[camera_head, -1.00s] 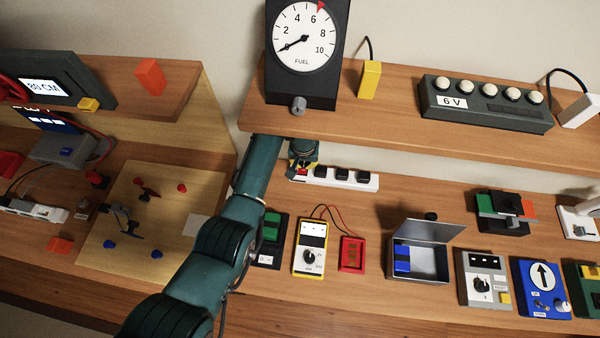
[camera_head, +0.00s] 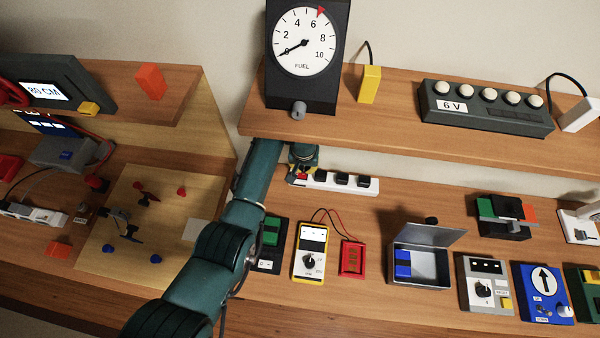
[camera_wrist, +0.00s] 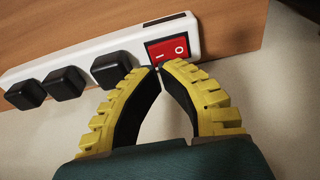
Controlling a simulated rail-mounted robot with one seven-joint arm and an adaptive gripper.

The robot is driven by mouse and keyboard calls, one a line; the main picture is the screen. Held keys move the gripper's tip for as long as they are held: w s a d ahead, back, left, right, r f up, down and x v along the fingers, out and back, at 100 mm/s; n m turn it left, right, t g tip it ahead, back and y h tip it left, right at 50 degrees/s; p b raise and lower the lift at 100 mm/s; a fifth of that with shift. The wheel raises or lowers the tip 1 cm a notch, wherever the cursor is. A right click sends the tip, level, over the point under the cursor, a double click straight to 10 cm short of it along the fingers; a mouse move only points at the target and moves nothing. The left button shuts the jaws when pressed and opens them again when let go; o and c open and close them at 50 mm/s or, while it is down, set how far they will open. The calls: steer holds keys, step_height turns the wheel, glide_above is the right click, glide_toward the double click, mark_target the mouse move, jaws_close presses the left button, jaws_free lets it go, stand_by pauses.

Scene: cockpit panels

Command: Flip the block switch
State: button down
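A white power block (camera_wrist: 120,55) lies on the wooden desk with several black plugs in it. It carries a red rocker switch (camera_wrist: 172,50) marked I and O at one end. In the head view the power block (camera_head: 345,183) sits under the upper shelf. My gripper (camera_wrist: 159,67) has yellow-backed fingers whose tips meet with nothing between them. The tips are at the switch's lower edge on the I side, very close to it; contact is not clear. In the head view my gripper (camera_head: 299,171) is small and partly hidden by the arm.
The upper shelf (camera_head: 420,135) overhangs the block, with a fuel gauge (camera_head: 308,50) above my arm. A green switch box (camera_head: 271,240), yellow meter (camera_head: 311,255), red box (camera_head: 352,259) and open metal case (camera_head: 428,262) stand in front. Bare desk lies between them and the block.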

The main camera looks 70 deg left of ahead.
mark_target(304, 174)
steer(key=shift+f+b, duration=1.35)
steer(key=shift+f, duration=0.5)
stand_by(1.0)
step_height(304, 174, up, 7)
steer(key=p, duration=0.7)
steer(key=shift+r, duration=0.15)
stand_by(0.3)
